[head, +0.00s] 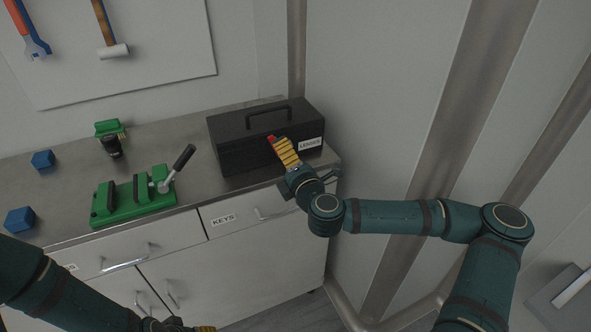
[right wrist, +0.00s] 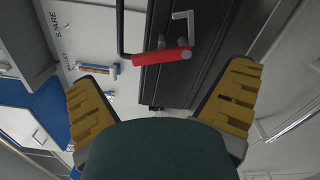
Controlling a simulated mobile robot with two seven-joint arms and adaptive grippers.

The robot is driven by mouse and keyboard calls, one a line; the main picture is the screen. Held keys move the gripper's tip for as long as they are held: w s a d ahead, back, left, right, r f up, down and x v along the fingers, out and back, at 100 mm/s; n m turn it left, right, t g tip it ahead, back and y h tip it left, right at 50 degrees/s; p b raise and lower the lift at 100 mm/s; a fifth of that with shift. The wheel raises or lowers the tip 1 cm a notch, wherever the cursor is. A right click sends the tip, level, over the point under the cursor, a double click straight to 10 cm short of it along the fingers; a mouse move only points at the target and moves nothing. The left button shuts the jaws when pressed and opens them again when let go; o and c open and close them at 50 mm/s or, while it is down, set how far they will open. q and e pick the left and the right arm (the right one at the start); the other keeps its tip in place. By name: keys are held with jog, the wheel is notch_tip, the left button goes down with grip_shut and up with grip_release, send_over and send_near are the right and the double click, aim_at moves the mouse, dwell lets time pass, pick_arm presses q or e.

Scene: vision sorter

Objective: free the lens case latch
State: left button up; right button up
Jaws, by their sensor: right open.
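The lens case (head: 240,152) is a black box with a top handle and a "LENSES" label, standing on the right end of the counter. A red part of its latch (head: 272,139) shows just beyond my right gripper (head: 284,146), which is in front of the case. In the right wrist view the red latch grip (right wrist: 162,57) lies ahead of the open yellow fingers (right wrist: 163,78), with nothing held between them. The dark case side (right wrist: 180,88) shows behind it. My left gripper (head: 204,328) is at the bottom edge, mostly cut off.
A green fixture (head: 133,203) with a black-gripped lever stands left of the case. A smaller green block (head: 108,127) with a black cylinder and blue blocks (head: 19,221) stand further left. Drawers, one labelled "KEYS" (head: 223,219), lie below the counter. The wall is close on the right.

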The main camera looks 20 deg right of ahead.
jog(key=s, duration=0.5)
jog(key=shift+s+d, duration=0.1)
jog(key=shift+s, duration=0.3)
jog(key=s+a+f+n+g+y, duration=0.45)
jog(key=a+f+n, duration=0.5)
jog(key=n, duration=0.25)
jog(key=s+a+f+n+g+y, duration=0.3)
jog(key=s+a+f+n+g, duration=0.15)
jog(key=a+f+n, duration=0.65)
jog(key=s+f+n+g, duration=0.4)
jog(key=s+n, duration=0.1)
jog(key=n, duration=0.7)
jog(key=s+d+f+n+g+h, duration=0.3)
jog(key=d+n, duration=0.6)
jog(key=n, duration=0.4)
jog(key=shift+s+f+h, duration=0.35)
jog(key=shift+f+h, duration=0.05)
jog(key=shift+h, duration=0.25)
